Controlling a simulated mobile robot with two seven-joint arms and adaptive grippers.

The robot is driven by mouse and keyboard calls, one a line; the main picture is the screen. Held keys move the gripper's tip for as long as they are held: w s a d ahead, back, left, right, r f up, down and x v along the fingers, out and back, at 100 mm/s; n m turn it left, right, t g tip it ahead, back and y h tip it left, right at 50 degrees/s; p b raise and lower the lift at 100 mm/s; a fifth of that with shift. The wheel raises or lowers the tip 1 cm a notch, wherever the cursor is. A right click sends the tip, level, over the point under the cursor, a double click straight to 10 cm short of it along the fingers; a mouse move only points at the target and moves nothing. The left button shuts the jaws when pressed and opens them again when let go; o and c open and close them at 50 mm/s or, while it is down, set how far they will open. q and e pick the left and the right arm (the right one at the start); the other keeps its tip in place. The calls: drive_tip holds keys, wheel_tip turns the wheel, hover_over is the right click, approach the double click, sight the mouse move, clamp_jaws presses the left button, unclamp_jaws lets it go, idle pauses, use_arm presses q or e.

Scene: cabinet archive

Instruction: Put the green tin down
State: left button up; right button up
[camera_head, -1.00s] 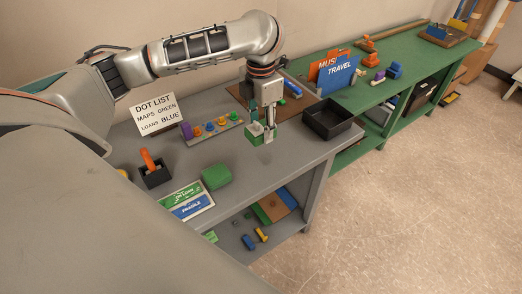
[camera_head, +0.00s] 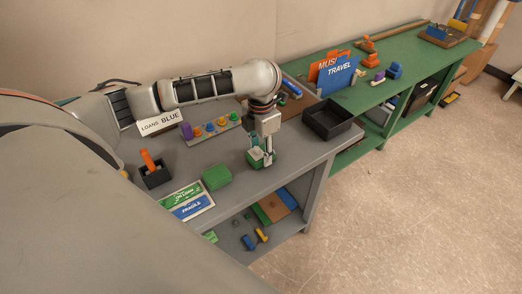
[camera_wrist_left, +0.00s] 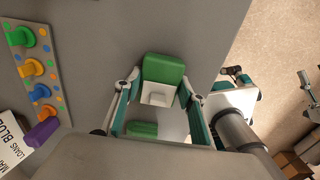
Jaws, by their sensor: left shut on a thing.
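The green tin (camera_head: 262,164) is low over the front right part of the grey table, with no clear gap beneath it. I cannot tell for sure whether it touches the top. My left gripper (camera_head: 263,152) comes down on it from above and is shut on it. In the left wrist view the tin (camera_wrist_left: 164,69) shows green with a pale middle, between my left gripper's two fingers (camera_wrist_left: 158,98). The fingers hide part of its sides.
A black open tray (camera_head: 332,120) stands to the right of the tin. A green block (camera_head: 216,177) and a green, white and blue card (camera_head: 187,201) lie to the left. A pegboard (camera_head: 212,129) and a sign (camera_head: 160,122) are behind. Bare grey top surrounds the tin.

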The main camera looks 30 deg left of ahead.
sight(261, 151)
use_arm(q)
drive_tip(key=shift+f, duration=0.1)
drive_tip(key=o, duration=1)
drive_tip(key=shift+o, duration=1.1)
wheel_tip(261, 151, up, 12)
